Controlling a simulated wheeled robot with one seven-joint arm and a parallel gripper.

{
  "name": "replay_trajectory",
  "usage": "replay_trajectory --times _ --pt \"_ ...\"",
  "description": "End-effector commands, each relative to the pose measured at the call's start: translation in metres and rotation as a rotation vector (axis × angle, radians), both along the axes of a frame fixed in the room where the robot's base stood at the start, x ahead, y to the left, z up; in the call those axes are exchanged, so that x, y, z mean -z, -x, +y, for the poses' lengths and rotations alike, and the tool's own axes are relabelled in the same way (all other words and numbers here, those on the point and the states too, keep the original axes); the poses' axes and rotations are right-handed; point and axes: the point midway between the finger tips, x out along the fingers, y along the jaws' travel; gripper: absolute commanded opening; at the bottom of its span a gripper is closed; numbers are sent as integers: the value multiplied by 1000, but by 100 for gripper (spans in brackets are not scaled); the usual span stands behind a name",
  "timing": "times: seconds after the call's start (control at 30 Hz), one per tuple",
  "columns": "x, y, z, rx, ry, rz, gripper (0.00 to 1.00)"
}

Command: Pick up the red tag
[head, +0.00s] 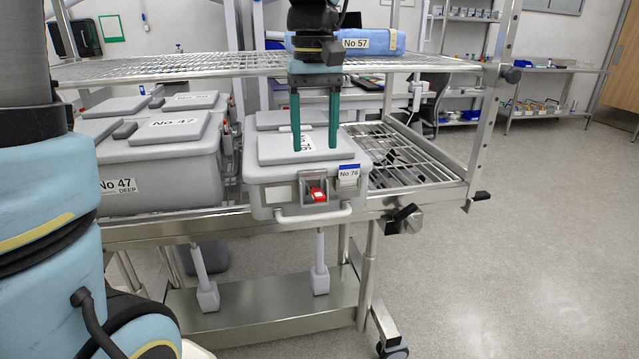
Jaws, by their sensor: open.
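A small red tag (317,194) sits at the latch in the front face of the grey case marked No 76 (268,196). My gripper (315,150) points down with its two green fingers apart. It is empty and appears above the case's lid, higher in the picture than the red tag. Whether the fingertips touch the lid I cannot tell. The fingers cover part of the label on the lid. The red tag is in plain view.
A grey case marked No 47 (160,165) stands to the left on the same wire rack. An upper wire shelf (215,68) holds a blue wrapped bundle marked No 57 (390,42). Bare rack (410,165) lies right of case No 76. Open floor (540,240) is at right.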

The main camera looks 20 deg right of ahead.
Motion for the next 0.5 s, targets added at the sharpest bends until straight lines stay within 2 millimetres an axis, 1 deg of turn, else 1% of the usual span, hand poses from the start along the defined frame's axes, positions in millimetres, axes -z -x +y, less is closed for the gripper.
replay_trajectory --times 0.07,0.17,0.33,0.4,0.5 --pt "1 1 -2 1 -2 2 62" --pt "14 2 -2 1 -5 6 62" --pt "40 2 -2 0 -4 5 62" --pt "48 2 -3 0 -2 4 62" --pt "54 2 -2 1 -2 3 62"
